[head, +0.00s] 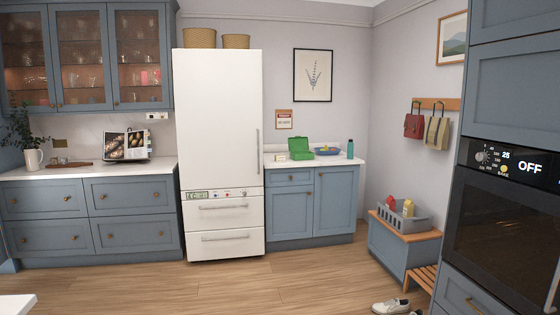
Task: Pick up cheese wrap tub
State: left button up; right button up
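I cannot identify a cheese wrap tub for certain at this distance. On the right counter (272,164) are a small pale item (281,157), a green box (301,154) with its lid up, a blue tray or bowl (328,151) holding something small and yellowish, and a teal bottle (350,149). The tall white fridge (219,120) is shut, so its inside is hidden. Neither of my grippers shows in the head view.
Wooden floor (210,285) lies clear before the fridge. A grey crate (411,222) with red and yellow items sits on a bench (395,250) at right. White shoes (390,306) lie near the oven (505,230). Closed blue drawers (130,192) line the left.

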aim_at(281, 158)
jog(key=i+u, duration=0.1)
jog(key=i, duration=5.05)
